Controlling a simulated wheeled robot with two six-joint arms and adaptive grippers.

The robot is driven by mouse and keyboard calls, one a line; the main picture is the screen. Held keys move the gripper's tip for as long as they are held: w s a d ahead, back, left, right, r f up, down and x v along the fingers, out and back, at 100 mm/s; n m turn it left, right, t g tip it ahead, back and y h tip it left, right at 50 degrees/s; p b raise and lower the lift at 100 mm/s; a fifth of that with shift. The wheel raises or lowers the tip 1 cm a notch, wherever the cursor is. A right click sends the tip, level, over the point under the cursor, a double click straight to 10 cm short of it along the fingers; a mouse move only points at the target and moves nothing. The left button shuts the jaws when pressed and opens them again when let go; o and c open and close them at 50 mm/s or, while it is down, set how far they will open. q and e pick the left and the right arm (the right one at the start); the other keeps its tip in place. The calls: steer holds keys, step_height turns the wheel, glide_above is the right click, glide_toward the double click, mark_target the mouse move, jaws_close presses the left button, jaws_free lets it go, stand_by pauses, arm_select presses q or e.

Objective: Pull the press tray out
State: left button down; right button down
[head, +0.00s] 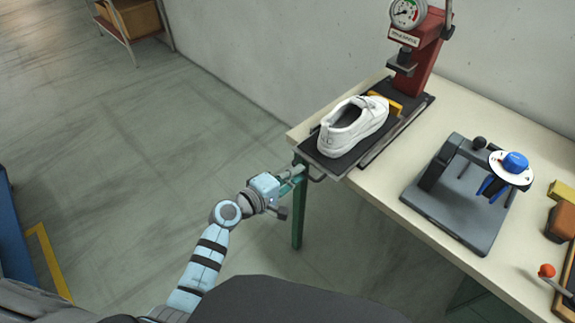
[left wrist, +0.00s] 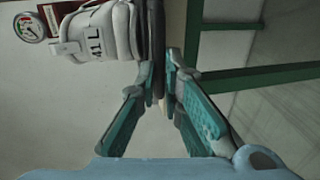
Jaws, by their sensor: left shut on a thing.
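The black press tray (head: 314,156) sticks out from the red press (head: 422,58) over the table's left end. A white shoe (head: 352,128) stands on the tray; its heel, marked "41 L", shows in the left wrist view (left wrist: 97,33). My left gripper (head: 297,175) is at the tray's front edge, by its handle (head: 318,180). In the left wrist view its teal fingers (left wrist: 160,80) close on the handle at the tray's edge. The exact contact is partly hidden. My right gripper is not in view.
On the pale table (head: 376,188) a grey fixture with a blue knob (head: 515,162) stands right of the tray. A red-knobbed lever (head: 547,271) and a brown block (head: 561,222) are at the right edge.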

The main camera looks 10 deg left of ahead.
arm_select(q)
steer(key=shift+w+d, duration=0.1)
steer(key=shift+w, duration=0.05)
steer(key=c, duration=1.7)
jaws_free()
steer(key=v, duration=1.2)
